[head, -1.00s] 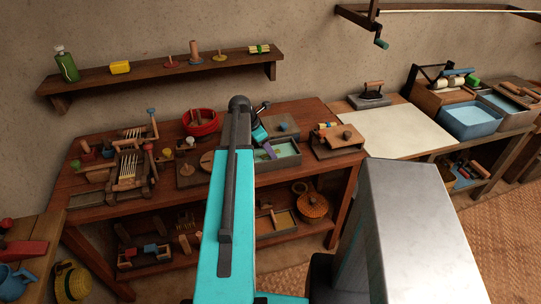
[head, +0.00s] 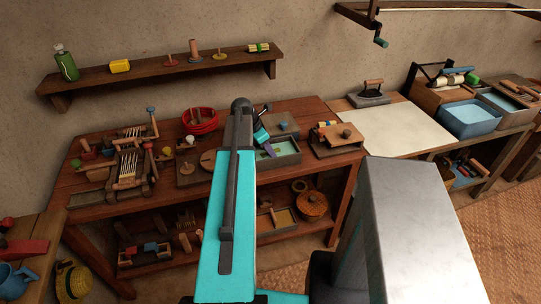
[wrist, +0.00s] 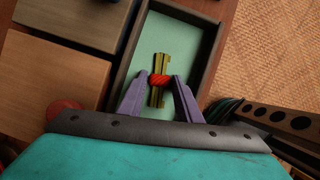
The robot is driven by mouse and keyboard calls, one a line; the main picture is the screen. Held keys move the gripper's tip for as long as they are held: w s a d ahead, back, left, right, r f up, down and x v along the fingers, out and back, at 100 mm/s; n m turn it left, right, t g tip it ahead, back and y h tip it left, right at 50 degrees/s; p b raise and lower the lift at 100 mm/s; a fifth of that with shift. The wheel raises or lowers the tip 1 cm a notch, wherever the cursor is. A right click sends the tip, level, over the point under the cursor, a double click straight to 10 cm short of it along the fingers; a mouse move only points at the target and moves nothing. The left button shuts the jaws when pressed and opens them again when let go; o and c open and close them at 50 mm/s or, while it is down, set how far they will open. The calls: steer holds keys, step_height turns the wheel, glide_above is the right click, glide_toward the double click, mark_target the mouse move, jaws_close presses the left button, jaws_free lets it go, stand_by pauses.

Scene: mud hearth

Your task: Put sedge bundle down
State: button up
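The sedge bundle (wrist: 157,91) is a short sheaf of yellow-green stalks with a red-orange binding round its middle. In the wrist view it is over the pale green floor of a dark-walled tray (wrist: 201,48). My gripper (wrist: 160,80) has its two purple fingers on either side of the red binding, seemingly touching it. Whether the bundle rests on the tray floor I cannot tell. In the head view my gripper (head: 267,147) is down at the tray (head: 287,159) on the workbench; the bundle is not clear there.
The workbench (head: 95,188) holds a red coil (head: 201,127), a wooden stalk rack (head: 130,167) and a wooden block device (head: 337,138) right of the tray. A wall shelf (head: 150,79) is behind. A pale board (head: 400,126) to the right is mostly clear.

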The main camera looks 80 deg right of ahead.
steer(key=c, duration=0.4)
steer(key=shift+c, duration=0.2)
step_height(320, 180, up, 10)
steer(key=b, duration=0.2)
stand_by(0.4)
stand_by(0.5)
